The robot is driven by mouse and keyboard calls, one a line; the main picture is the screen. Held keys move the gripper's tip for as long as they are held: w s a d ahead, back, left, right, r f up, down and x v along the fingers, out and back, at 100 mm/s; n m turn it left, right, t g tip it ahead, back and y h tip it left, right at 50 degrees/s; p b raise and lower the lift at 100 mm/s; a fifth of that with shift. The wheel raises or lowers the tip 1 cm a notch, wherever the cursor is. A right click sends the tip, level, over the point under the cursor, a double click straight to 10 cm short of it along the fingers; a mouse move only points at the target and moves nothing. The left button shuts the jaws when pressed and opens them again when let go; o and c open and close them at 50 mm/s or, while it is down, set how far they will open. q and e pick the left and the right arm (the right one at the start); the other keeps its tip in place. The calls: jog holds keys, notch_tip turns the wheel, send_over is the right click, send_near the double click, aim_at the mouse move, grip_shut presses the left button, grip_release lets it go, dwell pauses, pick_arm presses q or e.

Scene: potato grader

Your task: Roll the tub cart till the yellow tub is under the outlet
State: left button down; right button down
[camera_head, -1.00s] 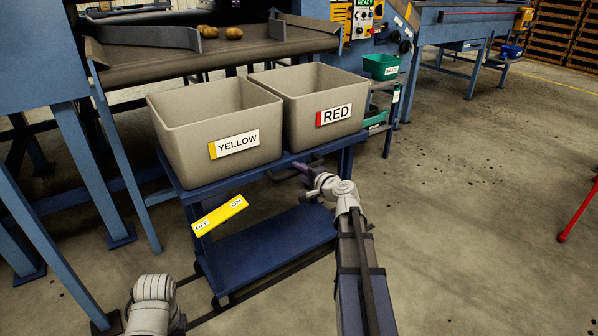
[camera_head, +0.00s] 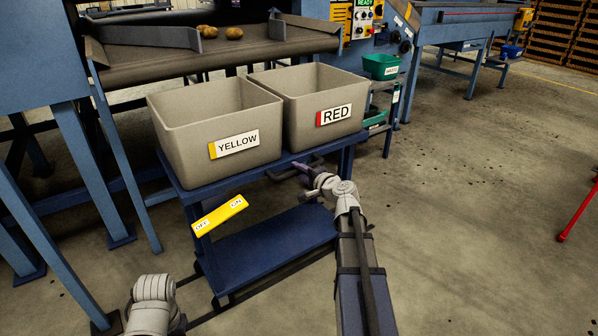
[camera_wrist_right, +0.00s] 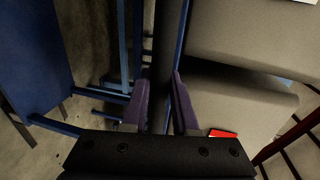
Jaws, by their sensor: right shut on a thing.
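The blue tub cart (camera_head: 185,190) stands in front of the grader. On its top are two grey tubs: the one labelled YELLOW (camera_head: 185,150) at left and the one labelled RED (camera_head: 300,130) at right. My right gripper (camera_head: 303,169) is at the cart's near side, shut on its dark handle bar (camera_head: 318,160); the grasp itself is small in the head view. In the right wrist view its purple fingers (camera_wrist_right: 160,105) point along the cart's side, beside the tubs. My left gripper is out of view. I cannot tell which part is the outlet.
A yellow OFF/ON plate (camera_head: 220,215) is on the cart's near-left side. A grey sloping deck (camera_head: 160,65) with potatoes (camera_head: 234,33) lies behind the tubs. Blue grader legs (camera_head: 92,170) stand at left, a green bin (camera_head: 381,67) at right.

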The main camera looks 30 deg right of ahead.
jog(key=d, duration=0.6)
jog(key=w+d, duration=0.1)
jog(key=d, duration=1.1)
jog(key=shift+w+d, duration=0.15)
jog(key=shift+d, duration=0.05)
jog(key=c, duration=0.9)
grip_release()
jog(key=shift+d, duration=0.15)
jog(key=shift+o, duration=1.1)
jog(key=p, duration=0.2)
send_near(334, 150)
jog(key=v, duration=0.2)
jog(key=shift+s+d+f, duration=0.1)
jog(key=shift+s+d, duration=0.05)
jog(key=shift+s, duration=0.25)
